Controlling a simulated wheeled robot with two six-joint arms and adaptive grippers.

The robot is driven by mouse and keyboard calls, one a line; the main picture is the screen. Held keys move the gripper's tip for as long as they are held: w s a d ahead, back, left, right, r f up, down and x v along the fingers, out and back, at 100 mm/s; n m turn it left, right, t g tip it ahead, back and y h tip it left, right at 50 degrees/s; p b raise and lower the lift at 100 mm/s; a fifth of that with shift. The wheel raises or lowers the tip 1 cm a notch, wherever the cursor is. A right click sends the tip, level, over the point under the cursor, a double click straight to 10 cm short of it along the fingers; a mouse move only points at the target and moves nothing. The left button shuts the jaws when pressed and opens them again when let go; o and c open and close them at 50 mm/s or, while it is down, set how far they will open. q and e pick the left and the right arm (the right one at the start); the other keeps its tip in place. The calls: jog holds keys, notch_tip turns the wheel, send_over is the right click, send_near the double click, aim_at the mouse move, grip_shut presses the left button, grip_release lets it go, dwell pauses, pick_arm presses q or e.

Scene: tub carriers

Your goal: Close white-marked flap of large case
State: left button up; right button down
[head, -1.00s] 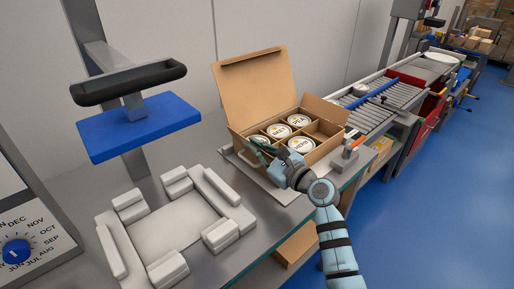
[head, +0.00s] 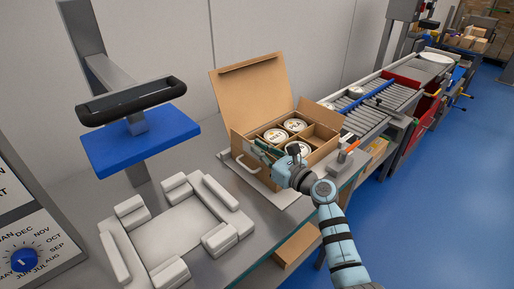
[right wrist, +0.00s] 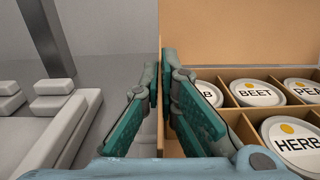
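The large case (head: 312,158) is a tan cardboard box on the bench, open, with divided compartments holding round white-lidded tubs (head: 294,125). Its large back flap (head: 250,92) stands up with a dark slot near the top; I cannot make out a white mark on it. A pale handle (head: 246,166) is at the case's left side. My right gripper (head: 268,152) is at the case's front left. In the right wrist view, its teal fingers (right wrist: 161,75) are apart, on either side of a thin upright tan panel edge (right wrist: 161,125). My left gripper is not in view.
A white padded fixture (head: 178,225) lies on the bench to the left, below a blue plate (head: 140,142) with a black handle on a post. A roller conveyor (head: 385,105) runs behind right. An orange-tipped grey item (head: 348,150) sits beside the case.

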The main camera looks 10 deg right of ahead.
jog(key=shift+w+d+m+p, duration=0.3)
jog(key=shift+d+m+p, duration=0.1)
jog(key=shift+m, duration=0.7)
jog(key=c, duration=1.9)
grip_release()
jog(key=shift+d+f, duration=0.1)
jog(key=v, duration=1.2)
